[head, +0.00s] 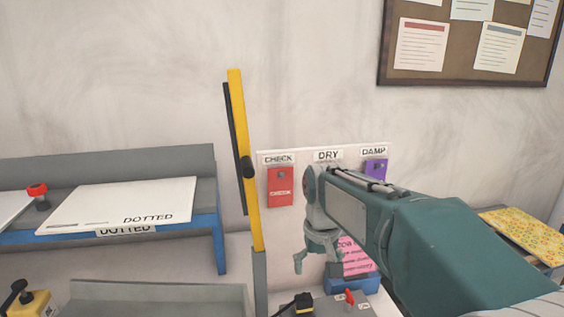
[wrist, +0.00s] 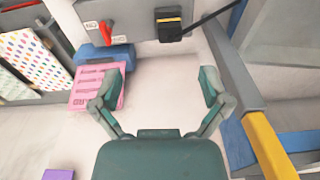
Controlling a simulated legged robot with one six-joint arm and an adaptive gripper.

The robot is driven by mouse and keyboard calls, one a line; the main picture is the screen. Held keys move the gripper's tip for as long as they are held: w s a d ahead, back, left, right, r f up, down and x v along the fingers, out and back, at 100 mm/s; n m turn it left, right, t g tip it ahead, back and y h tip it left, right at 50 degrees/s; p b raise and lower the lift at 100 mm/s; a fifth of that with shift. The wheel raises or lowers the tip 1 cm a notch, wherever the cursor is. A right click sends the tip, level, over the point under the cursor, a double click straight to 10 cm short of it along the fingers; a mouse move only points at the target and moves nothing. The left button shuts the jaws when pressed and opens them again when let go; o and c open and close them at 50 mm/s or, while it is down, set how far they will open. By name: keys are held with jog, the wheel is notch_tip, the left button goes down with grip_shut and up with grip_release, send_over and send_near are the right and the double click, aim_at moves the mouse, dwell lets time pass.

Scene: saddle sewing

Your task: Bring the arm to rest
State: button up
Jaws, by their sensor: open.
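My arm (head: 440,235) reaches in from the lower right in the head view, with its forearm pointing left. My gripper (head: 318,262) hangs down at its end, in front of the white board with labels. In the wrist view my gripper (wrist: 163,85) has its two fingers spread wide apart. Nothing is between the fingers, only pale wall behind them. A pink card (wrist: 97,88) in a blue holder (wrist: 104,55) lies just left of the left finger in the wrist view. In the head view my gripper partly hides the pink card (head: 358,262).
A yellow and black upright bar (head: 240,150) stands left of my gripper. A red CHECK tag (head: 281,187) and a purple tag (head: 375,169) hang on the board. A black and yellow box (head: 303,303) and a red switch (head: 350,297) sit below. A DOTTED panel (head: 120,203) lies on the left shelf.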

jog(key=s+d+t, duration=0.2)
jog(key=s+d, duration=0.2)
jog(key=s, duration=0.6)
jog(key=s+d+f+m+t, duration=0.1)
jog(key=s+d+t, duration=0.1)
jog(key=s, duration=0.8)
jog(key=shift+s+d+f+m+t, duration=0.15)
jog(key=shift+s+d+m+t, duration=0.2)
jog(key=shift+d, duration=0.55)
dwell(0.3)
